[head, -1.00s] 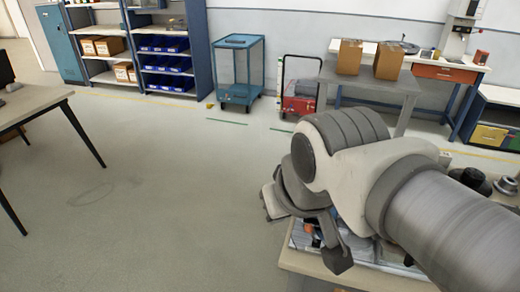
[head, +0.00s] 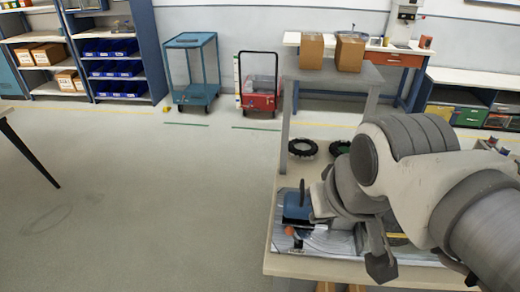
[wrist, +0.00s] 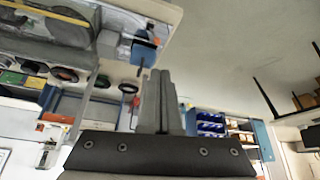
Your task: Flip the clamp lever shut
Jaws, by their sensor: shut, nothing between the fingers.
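My gripper (wrist: 160,78) is shut and empty, its two fingers together in the middle of the wrist view. In the head view my arm covers much of the bench and its fingers cannot be made out clearly. A blue device (head: 296,206) with a dark upright part and a small orange-red part stands at the bench's left side, just left of my wrist. It also shows in the wrist view (wrist: 144,50), above the fingertips and apart from them in the picture. I cannot tell which part is the clamp lever or how it is set.
Open floor (head: 150,210) lies to the left. A blue cart (head: 191,75) and a red cart (head: 259,95) stand beyond.

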